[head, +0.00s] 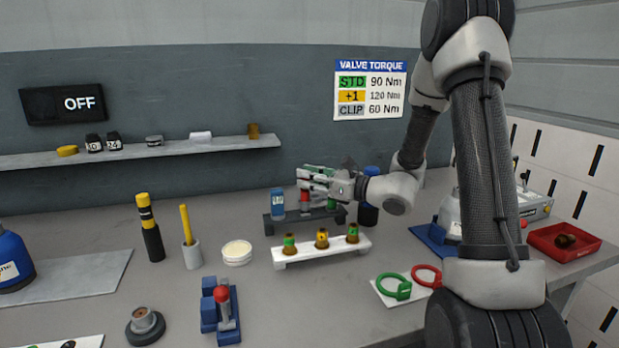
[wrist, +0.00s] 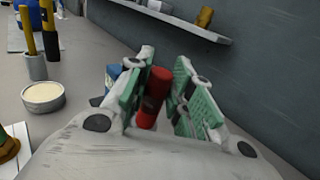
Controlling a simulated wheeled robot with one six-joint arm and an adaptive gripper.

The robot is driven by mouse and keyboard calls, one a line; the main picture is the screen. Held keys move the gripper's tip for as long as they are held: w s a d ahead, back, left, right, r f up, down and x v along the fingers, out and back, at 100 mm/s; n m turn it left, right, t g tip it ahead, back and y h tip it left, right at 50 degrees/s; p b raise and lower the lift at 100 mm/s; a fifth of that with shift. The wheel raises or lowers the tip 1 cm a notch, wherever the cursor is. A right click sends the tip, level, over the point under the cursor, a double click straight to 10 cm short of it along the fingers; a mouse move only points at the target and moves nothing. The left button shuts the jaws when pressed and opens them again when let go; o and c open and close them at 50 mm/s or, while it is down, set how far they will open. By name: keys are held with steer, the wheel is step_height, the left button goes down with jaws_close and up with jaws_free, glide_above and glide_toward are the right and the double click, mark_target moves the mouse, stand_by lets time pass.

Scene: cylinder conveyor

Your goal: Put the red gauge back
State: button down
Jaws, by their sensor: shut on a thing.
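The red gauge (head: 305,199) is upright at the dark grey rack (head: 285,228) at the back middle of the bench. My gripper (head: 305,178) is shut on its upper part, coming in from the right. In the wrist view, the red gauge (wrist: 157,92) stands between the green-padded fingers of my gripper (wrist: 160,76). A blue gauge (head: 278,202) stands at the left end of the rack. A green one (head: 331,203) stands at the right, partly hidden by my gripper. I cannot tell whether the red gauge's foot is fully seated, as its lower end is dark.
A white rack (head: 285,263) with several brass valves stands in front of the dark rack. A round cream tub (head: 237,251) is to its left. Green (head: 394,287) and red (head: 427,274) clips lie at the front right. A shelf (head: 120,157) runs along the wall.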

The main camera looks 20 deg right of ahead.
mark_target(310, 202)
steer(key=shift+f, duration=1.8)
steer(key=c, duration=1.2)
jaws_free()
steer(key=shift+o, duration=0.2)
steer(key=shift+r, duration=0.15)
steer(key=shift+r, duration=2.9)
